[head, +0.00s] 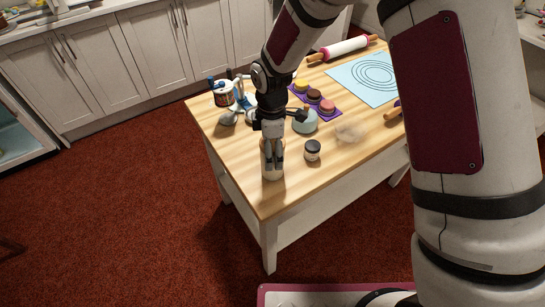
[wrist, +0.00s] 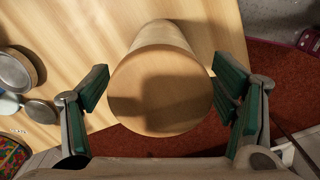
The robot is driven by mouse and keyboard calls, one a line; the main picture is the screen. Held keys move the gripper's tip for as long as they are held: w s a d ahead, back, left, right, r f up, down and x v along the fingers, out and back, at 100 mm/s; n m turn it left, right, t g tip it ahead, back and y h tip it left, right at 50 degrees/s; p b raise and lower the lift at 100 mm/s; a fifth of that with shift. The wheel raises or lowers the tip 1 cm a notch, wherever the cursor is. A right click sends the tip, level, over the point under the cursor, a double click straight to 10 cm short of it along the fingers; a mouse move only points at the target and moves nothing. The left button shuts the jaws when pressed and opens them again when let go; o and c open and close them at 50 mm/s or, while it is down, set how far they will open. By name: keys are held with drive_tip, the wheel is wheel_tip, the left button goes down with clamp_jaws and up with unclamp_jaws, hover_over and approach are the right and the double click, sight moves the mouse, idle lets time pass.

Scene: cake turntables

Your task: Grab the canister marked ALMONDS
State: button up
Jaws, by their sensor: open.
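A tall canister with a round wooden lid (wrist: 160,92) stands upright between my gripper's open fingers in the wrist view. In the head view the canister's pale lower body (head: 272,172) shows near the table's front corner, with the rest behind my gripper (head: 273,160).
A small dark-lidded jar (head: 312,150) stands right of the canister. The table's front edge is close.

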drive_tip(key=shift+d+f, duration=0.1)
drive_tip(key=shift+f, duration=1.5)
drive_tip(key=c, duration=1.3)
drive_tip(key=shift+c, duration=0.2)
